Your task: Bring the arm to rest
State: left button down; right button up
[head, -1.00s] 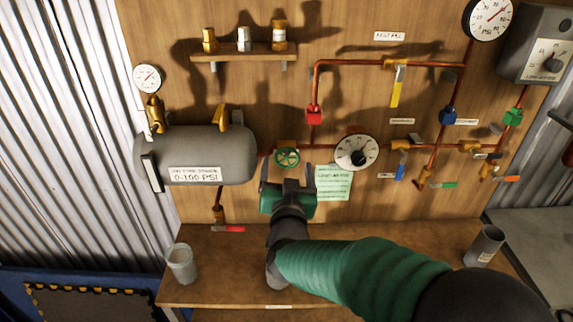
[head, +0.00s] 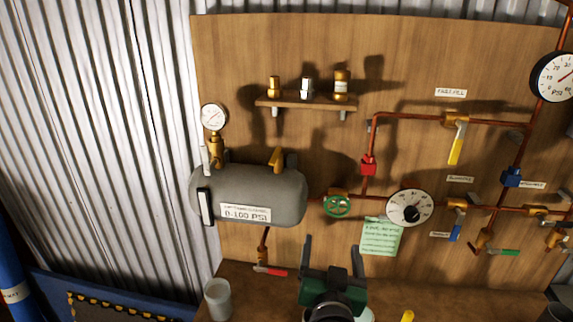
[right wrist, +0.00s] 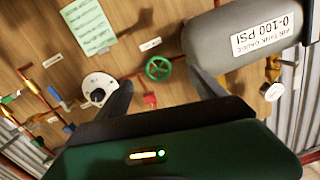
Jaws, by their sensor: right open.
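My right gripper (head: 332,262) is at the bottom middle of the head view, in front of the board and above the wooden bench. Its two dark fingers stand apart and hold nothing. It sits below the green handwheel (head: 337,205) and apart from it. In the right wrist view the open fingers (right wrist: 165,98) point toward the board, with the handwheel (right wrist: 158,68) seen between them. The rest of my right arm is mostly out of the head view. My left gripper does not show.
A grey tank (head: 250,195) hangs left of the handwheel. A round dial (head: 409,208), a green note (head: 381,236) and copper pipes with coloured valves lie to the right. A shelf (head: 305,103) holds small fittings. A pale cup (head: 217,300) stands on the bench (head: 240,272).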

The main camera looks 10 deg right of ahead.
notch_tip(320, 180, down, 15)
jog(key=s+a+n+g+y, duration=0.1)
jog(key=s+n+g+y, duration=0.25)
jog(key=g+y, duration=0.2)
jog(key=s+d+f+n+g+h, duration=0.1)
jog(key=s+d+f+g, duration=0.5)
jog(key=s+f+g, duration=0.3)
jog(key=s+f, duration=0.2)
jog(key=s, duration=0.2)
jog(key=shift+s+d, duration=0.2)
jog(key=shift+s, duration=0.05)
jog(key=shift+h, duration=0.25)
